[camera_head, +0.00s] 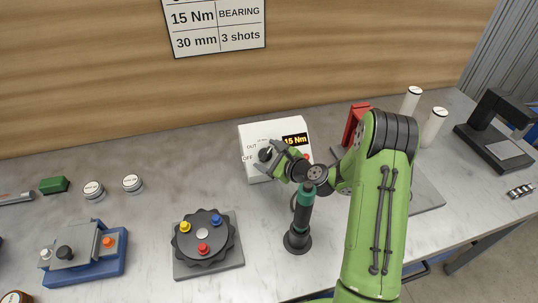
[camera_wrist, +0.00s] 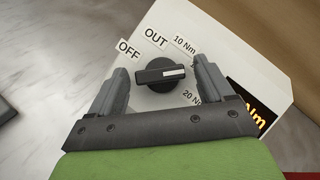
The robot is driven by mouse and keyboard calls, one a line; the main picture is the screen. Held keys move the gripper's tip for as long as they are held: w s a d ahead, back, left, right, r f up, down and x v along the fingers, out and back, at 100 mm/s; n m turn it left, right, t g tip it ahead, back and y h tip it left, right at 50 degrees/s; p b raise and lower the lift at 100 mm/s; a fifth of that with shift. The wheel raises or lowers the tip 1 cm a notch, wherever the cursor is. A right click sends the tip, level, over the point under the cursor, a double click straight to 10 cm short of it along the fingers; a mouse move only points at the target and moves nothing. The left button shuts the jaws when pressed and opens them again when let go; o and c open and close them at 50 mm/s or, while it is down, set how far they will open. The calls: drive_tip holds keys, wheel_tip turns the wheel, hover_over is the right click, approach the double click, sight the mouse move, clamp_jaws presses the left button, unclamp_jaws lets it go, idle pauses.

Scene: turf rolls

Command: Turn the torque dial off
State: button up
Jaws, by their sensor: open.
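The torque dial (camera_wrist: 167,75) is a black round knob with a raised bar and a white mark, on the sloped face of a white box (camera_head: 257,133). In the wrist view the white mark points right, between the 10 Nm label (camera_wrist: 185,45) and the 20 Nm label (camera_wrist: 192,97). The OFF label (camera_wrist: 129,49) is at the upper left, with OUT beside it. The box's display (camera_head: 294,139) reads 15 Nm. My gripper (camera_wrist: 160,80) is open, with one finger on each side of the dial; I cannot tell whether they touch it. In the head view the dial (camera_head: 265,154) is at the gripper's fingertips.
A green and black driver (camera_head: 302,215) stands upright in front of the box, close below my arm. A turntable with coloured knobs (camera_head: 203,240) is at front left. White cylinders (camera_head: 434,125) and a red part (camera_head: 355,122) are to the right.

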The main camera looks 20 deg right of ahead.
drive_tip(key=c, duration=1)
drive_tip(key=shift+c, duration=0.2)
